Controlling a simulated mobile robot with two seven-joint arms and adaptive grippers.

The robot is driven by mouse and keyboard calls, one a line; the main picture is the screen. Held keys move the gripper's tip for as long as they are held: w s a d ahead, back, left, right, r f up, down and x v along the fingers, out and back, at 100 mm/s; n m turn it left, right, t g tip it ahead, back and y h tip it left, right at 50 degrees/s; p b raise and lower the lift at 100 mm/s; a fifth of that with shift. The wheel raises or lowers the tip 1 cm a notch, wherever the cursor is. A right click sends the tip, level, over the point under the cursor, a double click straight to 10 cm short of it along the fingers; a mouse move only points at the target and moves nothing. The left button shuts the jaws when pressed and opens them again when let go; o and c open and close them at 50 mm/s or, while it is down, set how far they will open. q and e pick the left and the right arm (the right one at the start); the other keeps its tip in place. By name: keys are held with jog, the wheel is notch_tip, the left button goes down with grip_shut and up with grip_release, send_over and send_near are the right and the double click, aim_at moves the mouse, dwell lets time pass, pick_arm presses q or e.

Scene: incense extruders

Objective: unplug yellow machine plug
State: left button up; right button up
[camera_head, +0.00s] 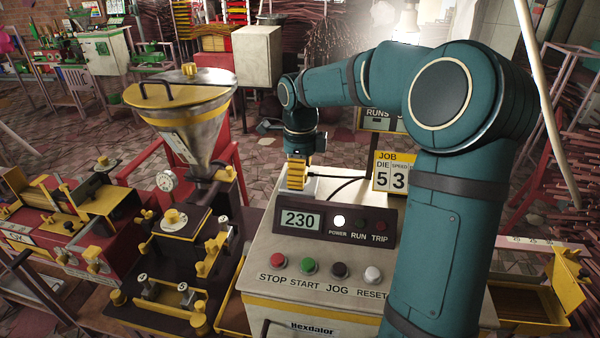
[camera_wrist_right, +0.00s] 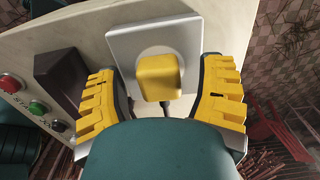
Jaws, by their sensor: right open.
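The yellow plug (camera_wrist_right: 160,78) sits in a white square socket plate (camera_wrist_right: 122,42) on top of the cream control box, seen in the right wrist view. A dark cord comes out below it. My right gripper (camera_wrist_right: 165,100) is open, with one yellow-padded finger on each side of the plug and gaps between. In the head view my right gripper (camera_head: 297,176) points down at the back of the control box (camera_head: 262,262); the plug there is hidden or merges with the yellow fingers. A black cable (camera_head: 345,183) runs from there to the right. My left gripper is not in view.
The box front has a 230 display (camera_head: 300,219) and several buttons. A yellow JOB sign (camera_head: 391,172) stands behind it to the right. A metal hopper with yellow lid (camera_head: 180,95) stands at left, close to my right gripper's side. A grey box (camera_head: 258,56) is behind.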

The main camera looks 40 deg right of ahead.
grip_shut()
jog(key=shift+r, duration=0.15)
jog(key=shift+r+p, duration=2.6)
jog(key=shift+r, duration=0.25)
